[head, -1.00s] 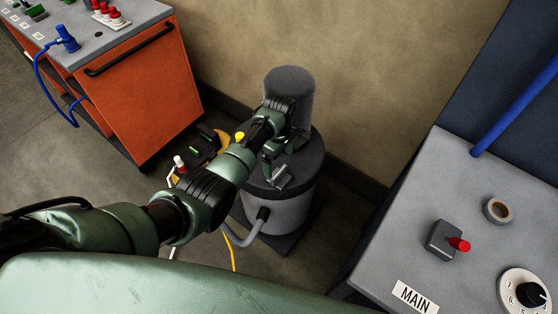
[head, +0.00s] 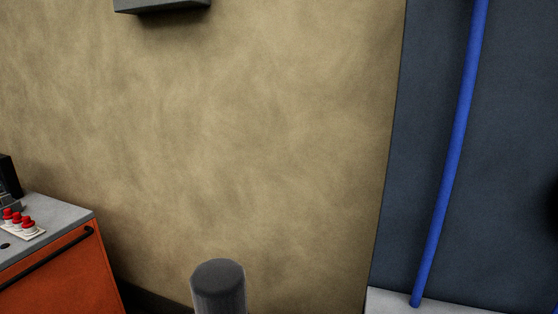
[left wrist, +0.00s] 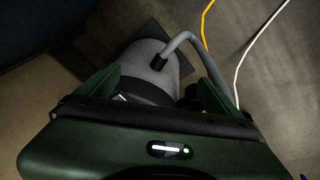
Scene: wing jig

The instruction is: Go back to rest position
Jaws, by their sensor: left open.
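My left gripper (left wrist: 160,85) shows only in the left wrist view, where its green fingers stand apart. No object is seen held between them. Beyond the fingers is a grey cylindrical machine (left wrist: 143,62) with a curved grey hose, down on the floor. In the head view only the machine's dark grey upper cylinder (head: 218,285) shows, at the bottom edge. Neither arm shows in the head view, and my right gripper is in no view.
An orange cabinet (head: 65,275) with red knobs on top stands at the left. A blue pipe (head: 455,150) runs up a dark panel at the right. Bare wall (head: 240,140) fills the middle. Yellow (left wrist: 204,25) and white (left wrist: 255,35) cables lie on the floor.

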